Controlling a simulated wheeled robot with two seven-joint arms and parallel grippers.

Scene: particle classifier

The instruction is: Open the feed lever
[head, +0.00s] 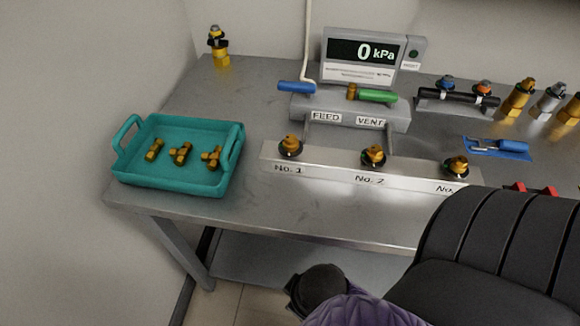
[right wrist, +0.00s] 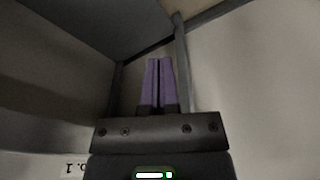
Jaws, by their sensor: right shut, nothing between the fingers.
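The FEED lever (head: 297,87) has a blue handle that points left from the grey valve block (head: 350,110), above the FEED label (head: 326,117). Beside it on the right is the VENT lever (head: 375,95) with a green handle. The pressure display (head: 363,52) behind them reads 0 kPa. In the right wrist view my right gripper (right wrist: 159,62) has its purple fingers together, with nothing held. It is away from the FEED lever, which does not show in that view. My left gripper is not in view.
A teal tray (head: 128,160) with brass fittings stands at the left. A metal rail (head: 330,172) with several fittings runs along the table's front. A brass fitting (head: 220,50) stands at the back left. Fittings and a blue-handled tool (head: 498,147) are at the right.

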